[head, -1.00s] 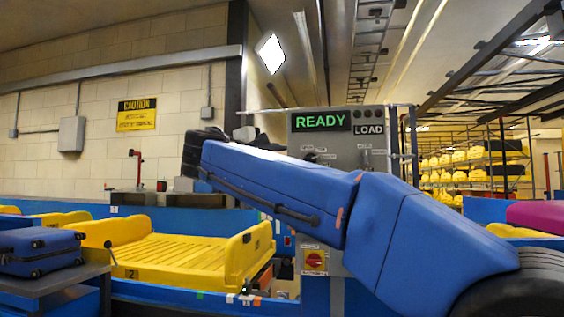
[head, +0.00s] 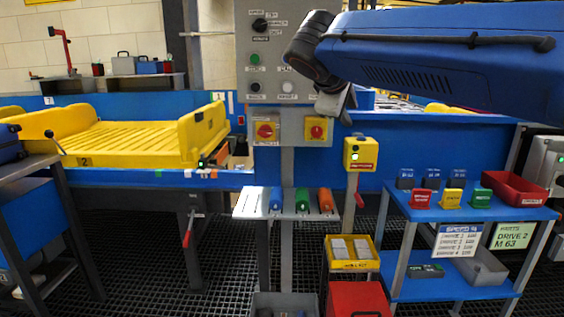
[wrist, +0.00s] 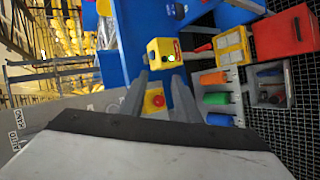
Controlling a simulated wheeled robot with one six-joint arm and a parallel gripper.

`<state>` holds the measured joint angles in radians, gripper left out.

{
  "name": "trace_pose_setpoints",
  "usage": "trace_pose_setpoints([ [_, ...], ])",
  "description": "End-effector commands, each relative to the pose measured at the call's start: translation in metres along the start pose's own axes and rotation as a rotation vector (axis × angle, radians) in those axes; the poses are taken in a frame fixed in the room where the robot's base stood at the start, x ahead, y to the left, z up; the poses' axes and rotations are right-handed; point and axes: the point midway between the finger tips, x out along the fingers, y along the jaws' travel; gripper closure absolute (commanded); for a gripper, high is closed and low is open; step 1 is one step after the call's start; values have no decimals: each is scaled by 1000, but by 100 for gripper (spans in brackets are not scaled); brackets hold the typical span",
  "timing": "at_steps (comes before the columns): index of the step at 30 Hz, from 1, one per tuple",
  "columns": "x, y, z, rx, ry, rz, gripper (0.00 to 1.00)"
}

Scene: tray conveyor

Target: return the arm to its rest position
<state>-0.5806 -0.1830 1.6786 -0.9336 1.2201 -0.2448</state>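My blue arm (head: 430,65) reaches in from the right at the top of the head view. Its dark wrist bends down to my gripper (head: 346,104), which hangs in front of the right edge of the grey control panel (head: 270,90), near the red knob on a yellow plate (head: 316,129). In the wrist view my gripper (wrist: 160,78) shows two grey fingers apart, with nothing between them. A yellow box with a green light (wrist: 163,52) shows beyond the fingertips. The rest position itself is not marked in any view.
A yellow conveyor tray (head: 130,143) is at left. A blue shelf stand (head: 470,212) with small coloured bins is at right. A small shelf (head: 258,204) holds blue, green and orange cylinders. A yellow bin (head: 350,266) sits low in the middle. Dark grating covers the floor.

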Motion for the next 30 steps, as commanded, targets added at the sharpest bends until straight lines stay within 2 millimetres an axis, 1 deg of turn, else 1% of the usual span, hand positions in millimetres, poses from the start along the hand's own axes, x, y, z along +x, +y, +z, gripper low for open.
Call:
trace_pose_setpoints([
  [1,7,-13,28,38,-14,-41,70],
  [2,11,-24,42,60,-20,-68,70],
  [3,16,-37,60,93,-26,-103,70],
  [5,21,-59,86,143,-39,-156,70],
  [6,24,-74,104,179,-46,-190,70],
  [8,27,-98,128,236,-59,-240,70],
  [9,29,-113,144,274,-68,-272,70],
  [11,30,-139,167,336,-80,-319,70],
  [12,30,-156,182,378,-90,-349,70],
  [14,29,-182,202,444,-102,-394,70],
  [15,28,-200,215,489,-112,-423,70],
  [17,26,-227,232,558,-125,-465,70],
  [18,25,-245,243,608,-135,-491,70],
  [20,22,-273,258,680,-149,-530,70],
  [21,20,-291,267,731,-157,-553,70],
  [24,15,-331,284,844,-176,-603,70],
  [27,12,-362,294,935,-191,-641,70],
  [30,10,-382,300,994,-199,-662,70],
])
